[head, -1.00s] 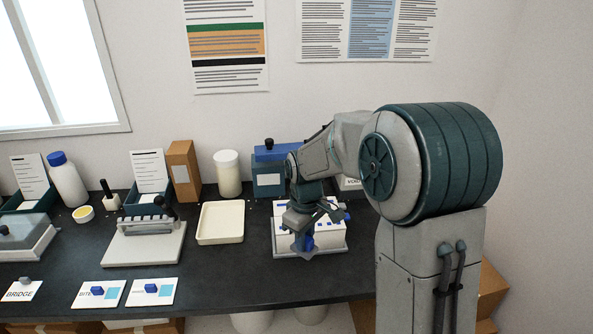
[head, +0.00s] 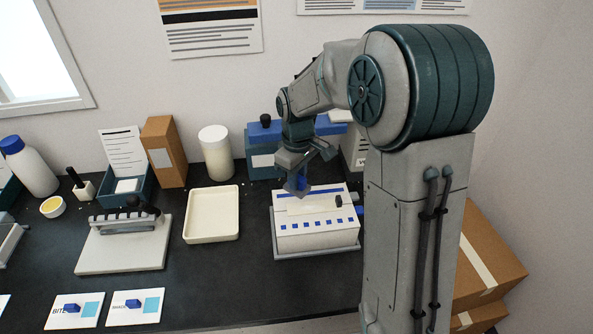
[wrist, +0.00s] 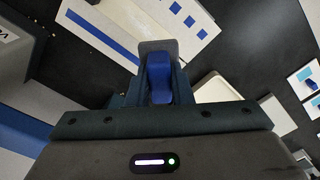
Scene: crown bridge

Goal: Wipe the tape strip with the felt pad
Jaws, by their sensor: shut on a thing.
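My gripper (head: 302,186) is shut on the blue grip of the felt pad (wrist: 159,77). The pad's flat grey part (wrist: 158,46) shows beyond the fingers in the wrist view. The tape strip (wrist: 100,37) looks like a long blue band on the white box (head: 312,235); it also shows near the box's back edge in the head view (head: 327,189). The pad is at the back left of the box top in the head view. I cannot tell whether it touches the box. The gripper hides part of the strip.
Small blue squares (head: 314,224) line the box's front edge, and a small black knob (head: 338,201) is at its right. A cream tray (head: 212,214) stands to the left. A blue-lidded container (head: 263,163) stands behind.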

